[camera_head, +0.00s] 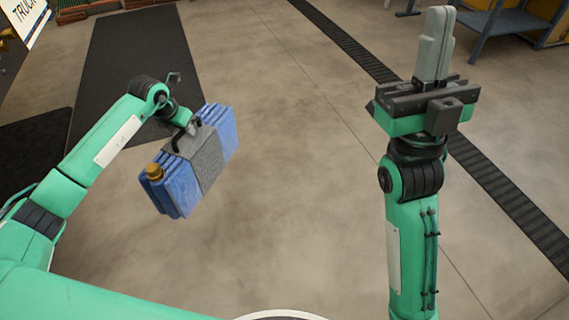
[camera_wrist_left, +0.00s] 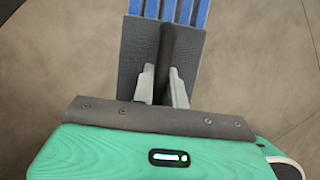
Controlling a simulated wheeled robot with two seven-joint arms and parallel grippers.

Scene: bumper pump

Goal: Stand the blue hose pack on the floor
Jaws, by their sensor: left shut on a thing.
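The blue hose pack (camera_head: 220,132) hangs in the air in the head view, left of the middle. It has a grey band (camera_head: 207,158) around it, a dark handle on top and a brass-coloured fitting (camera_head: 154,172) at its near end. My left gripper (camera_head: 186,130) is at the handle. In the left wrist view its fingers (camera_wrist_left: 162,88) are closed on the dark handle, with the grey band and blue folds (camera_wrist_left: 168,10) beyond. My right gripper (camera_head: 436,50) is raised at the right, far from the pack, with its fingers pointing up. Its fingers look together with nothing between them.
The concrete floor (camera_head: 300,190) is bare below and right of the pack. A dark mat (camera_head: 125,60) lies behind it, and another lies at the far left. A dark floor grating (camera_head: 345,40) runs diagonally at the right. A blue-grey metal bench (camera_head: 505,22) stands at the back right.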

